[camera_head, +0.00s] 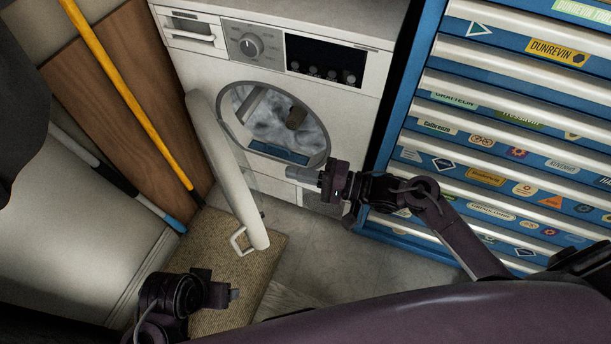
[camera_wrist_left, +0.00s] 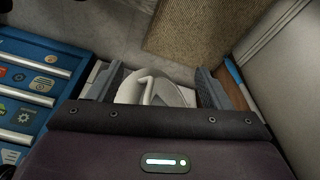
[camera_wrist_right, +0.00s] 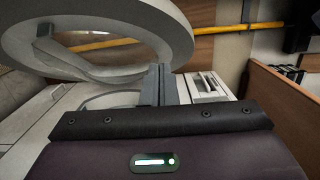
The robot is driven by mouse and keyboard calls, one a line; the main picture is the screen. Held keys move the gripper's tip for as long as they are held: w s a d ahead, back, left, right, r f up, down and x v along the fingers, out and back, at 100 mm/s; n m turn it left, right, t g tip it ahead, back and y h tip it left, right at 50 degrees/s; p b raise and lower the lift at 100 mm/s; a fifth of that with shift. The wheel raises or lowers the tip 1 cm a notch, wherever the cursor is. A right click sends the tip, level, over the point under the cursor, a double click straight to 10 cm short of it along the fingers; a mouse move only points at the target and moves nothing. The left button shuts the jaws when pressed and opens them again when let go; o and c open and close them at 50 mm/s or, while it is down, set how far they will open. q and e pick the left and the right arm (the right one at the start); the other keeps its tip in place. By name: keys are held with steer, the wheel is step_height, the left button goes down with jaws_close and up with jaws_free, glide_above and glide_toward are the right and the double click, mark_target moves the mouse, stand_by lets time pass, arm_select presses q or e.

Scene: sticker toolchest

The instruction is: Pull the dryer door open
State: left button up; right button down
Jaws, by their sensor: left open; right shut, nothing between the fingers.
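The white dryer (camera_head: 270,70) stands at the back, with its round opening (camera_head: 275,118) uncovered. Its door (camera_head: 222,160) stands swung out to the left, seen almost edge-on, with a pale handle (camera_head: 238,243) at its near edge. My right gripper (camera_head: 290,174) is shut and empty, just right of the door and in front of the dryer's lower front. In the right wrist view the door's ring (camera_wrist_right: 165,25) arches beyond the shut fingers (camera_wrist_right: 160,85). My left gripper (camera_head: 236,293) is open, near and below the handle. In the left wrist view a white curved part (camera_wrist_left: 155,90) shows between its fingers (camera_wrist_left: 158,84).
A blue tool chest (camera_head: 500,120) with stickered drawers stands on the right. A wooden panel (camera_head: 110,90), a yellow pole (camera_head: 125,90) and a blue-tipped pole (camera_head: 150,208) lean at the left. A tan mat (camera_head: 265,255) lies on the floor under the door.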

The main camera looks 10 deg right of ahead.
mark_target(224, 173)
arm_select(q)
steer(key=shift+w+d+f+t+h+b, duration=0.15)
steer(key=shift+w+d+t+b, duration=0.15)
steer(key=shift+d, duration=0.2)
steer(key=shift+w+d+f+t+h+b, duration=0.15)
steer(key=shift+d+t+b, duration=0.2)
steer(key=shift+d, duration=0.15)
arm_select(e)
steer(key=w+a, duration=0.1)
steer(key=a, duration=0.7)
steer(key=shift+w+a, duration=0.3)
arm_select(q)
steer(key=shift+s+r, duration=0.1)
steer(key=shift+r, duration=0.05)
